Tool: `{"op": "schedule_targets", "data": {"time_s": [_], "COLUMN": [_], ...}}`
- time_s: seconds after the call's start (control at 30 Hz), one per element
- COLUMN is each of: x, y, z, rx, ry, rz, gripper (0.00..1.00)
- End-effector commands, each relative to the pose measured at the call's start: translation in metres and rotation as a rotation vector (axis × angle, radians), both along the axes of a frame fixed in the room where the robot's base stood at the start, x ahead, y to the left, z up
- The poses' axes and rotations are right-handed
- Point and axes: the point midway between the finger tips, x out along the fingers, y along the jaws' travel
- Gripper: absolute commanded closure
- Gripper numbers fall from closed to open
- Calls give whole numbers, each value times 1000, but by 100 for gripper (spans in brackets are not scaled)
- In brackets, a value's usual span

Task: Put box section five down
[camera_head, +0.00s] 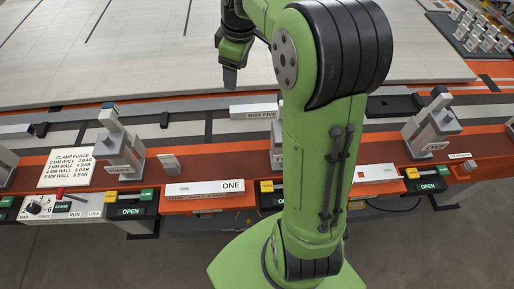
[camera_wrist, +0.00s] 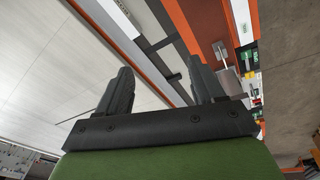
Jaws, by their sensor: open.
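Box section five (camera_head: 254,111) is a pale bar labelled "BOX FIVE". It lies on the jig between the panel edge and the orange rail, and my arm hides its right end. My gripper (camera_head: 230,78) is above the pale panel, behind and left of the bar, apart from it. In the wrist view my gripper (camera_wrist: 162,88) shows two dark fingers spread wide with nothing between them. A white bar runs along the jig in that view (camera_wrist: 118,16); I cannot tell whether it is box section five.
The large pale panel (camera_head: 120,55) fills the back. Grey clamps (camera_head: 120,145) and another clamp (camera_head: 433,125) stand up from the orange rail (camera_head: 215,160). A "CLAMP FORCE" sign (camera_head: 72,168) and a plate marked ONE (camera_head: 205,188) are in front.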

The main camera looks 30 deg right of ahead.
Motion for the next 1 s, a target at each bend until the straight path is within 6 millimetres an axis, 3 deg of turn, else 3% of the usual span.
{"op": "schedule_targets", "data": {"time_s": [0.03,0.17,0.3,0.4,0.57,1.0], "x": [-28,-102,-178,-212,-230,-230], "y": [22,62,85,91,94,94], "z": [18,37,28,14,2,2], "rx": [-21,-9,86,162,217,215], "ry": [-33,-129,-231,-270,-285,-284], "rz": [-64,-277,-489,-591,-658,-659], "gripper": [32,32,32,32,32,32]}}
